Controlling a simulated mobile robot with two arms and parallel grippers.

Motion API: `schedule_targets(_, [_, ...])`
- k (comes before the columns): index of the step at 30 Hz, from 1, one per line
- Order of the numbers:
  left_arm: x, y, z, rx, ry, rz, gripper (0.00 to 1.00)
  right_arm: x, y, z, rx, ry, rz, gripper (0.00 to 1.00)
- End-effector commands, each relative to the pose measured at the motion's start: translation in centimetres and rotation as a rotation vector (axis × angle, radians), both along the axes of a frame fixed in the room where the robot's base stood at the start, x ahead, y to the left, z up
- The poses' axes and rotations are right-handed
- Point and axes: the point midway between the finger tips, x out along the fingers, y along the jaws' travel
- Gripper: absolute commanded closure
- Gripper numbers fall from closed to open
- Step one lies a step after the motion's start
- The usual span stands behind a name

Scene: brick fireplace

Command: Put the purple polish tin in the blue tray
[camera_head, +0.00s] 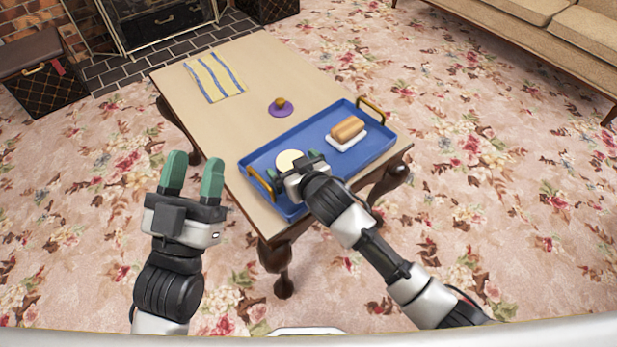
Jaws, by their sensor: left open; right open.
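The purple polish tin (279,110) is a low purple round with a brown knob-like top. It sits on the table beyond the blue tray's far edge, apart from it. The blue tray (375,148) has brass handles and lies across the table's near right part. My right gripper (294,167) is open, over the left part of the tray by a cream round item (287,157), which it partly covers. I cannot tell whether they touch. My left gripper (194,171) is open and empty, with green fingers pointing up, in front of the table's left side, away from the tin.
A tan block on a white base (347,131) takes up the tray's right part. A yellow and blue striped cloth (214,76) lies at the table's far left. The wooden table (240,130) is bare between cloth, tin and tray. A sofa stands at far right.

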Motion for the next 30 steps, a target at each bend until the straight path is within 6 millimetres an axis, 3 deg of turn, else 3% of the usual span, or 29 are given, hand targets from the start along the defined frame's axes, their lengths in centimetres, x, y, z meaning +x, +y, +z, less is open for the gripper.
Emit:
schedule_targets(9, [1.5, 0.4, -3.9, 0.099, 0.357, 0.021, 0.53, -3.5, -1.9, 1.8, -0.001, 0.003, -0.001, 0.0])
schedule_targets(18, [1.0, 1.4, -8.3, 0.188, 0.702, 0.041, 0.53, -6.9, -3.6, 3.4, 0.0, 0.002, -0.001, 0.0])
schedule_targets(24, [0.2, 1.9, -10.3, 0.226, 0.855, 0.05, 0.53, -8.5, -4.5, 4.1, -0.002, 0.001, -0.002, 0.0])
schedule_targets(30, [-0.2, 2.1, -11.1, 0.24, 0.912, 0.053, 0.53, -9.1, -4.8, 4.3, -0.002, 0.001, -0.002, 0.0])
